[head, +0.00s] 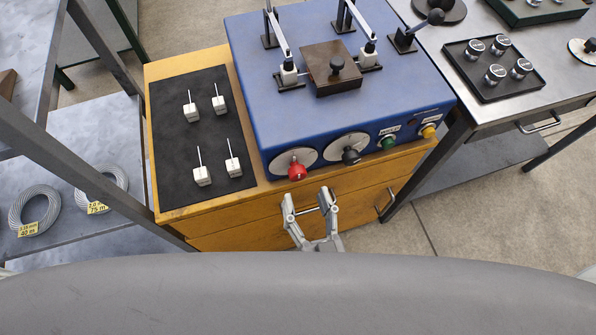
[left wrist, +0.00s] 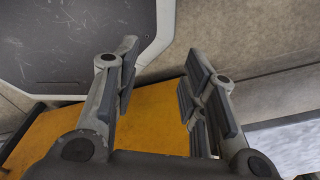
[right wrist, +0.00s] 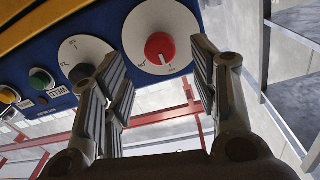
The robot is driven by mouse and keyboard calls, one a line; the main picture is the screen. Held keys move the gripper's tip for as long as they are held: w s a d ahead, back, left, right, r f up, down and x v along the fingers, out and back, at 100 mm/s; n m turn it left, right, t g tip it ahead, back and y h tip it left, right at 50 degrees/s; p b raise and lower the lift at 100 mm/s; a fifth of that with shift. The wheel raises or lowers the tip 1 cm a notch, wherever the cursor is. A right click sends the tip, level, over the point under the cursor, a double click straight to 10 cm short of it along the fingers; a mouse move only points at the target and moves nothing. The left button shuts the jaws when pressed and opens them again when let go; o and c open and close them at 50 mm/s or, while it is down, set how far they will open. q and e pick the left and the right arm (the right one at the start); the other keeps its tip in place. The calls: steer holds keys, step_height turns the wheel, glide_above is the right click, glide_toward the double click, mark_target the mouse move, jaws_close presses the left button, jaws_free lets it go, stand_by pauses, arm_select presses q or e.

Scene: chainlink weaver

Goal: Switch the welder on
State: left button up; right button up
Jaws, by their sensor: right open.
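The blue welder (head: 310,110) sits on the yellow cabinet. Its front carries a red knob (head: 297,171) on a pale dial, a black knob (head: 351,155), a green button (head: 389,142) and a yellow button (head: 429,131). In the right wrist view the red knob (right wrist: 160,47) shows between my fingers, its pale mark toward the lower side of the dial; the dial's small lettering is hard to read. My right gripper (head: 306,197) is open and empty, just in front of the red knob, apart from it. My left gripper (left wrist: 160,60) is open and empty, outside the head view.
A black mat (head: 180,150) with several white blocks with pins lies left of the welder. Wire coils (head: 36,210) lie on the lower left shelf. A metal table (head: 470,110) with a dark tray (head: 500,83) stands right. An orange surface (left wrist: 150,118) lies behind my left fingers.

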mark_target(298, 179)
steer(key=x, duration=0.5)
steer(key=shift+w+p, duration=0.35)
steer(key=shift+p, duration=0.05)
steer(key=shift+w+a, duration=0.25)
steer(key=shift+w, duration=0.3)
steer(key=shift+c, duration=0.8)
steer(key=c, duration=0.9)
arm_select(q)
steer(key=shift+w+a+r, duration=0.5)
steer(key=shift+w+r, duration=0.1)
steer(key=shift+r, duration=0.05)
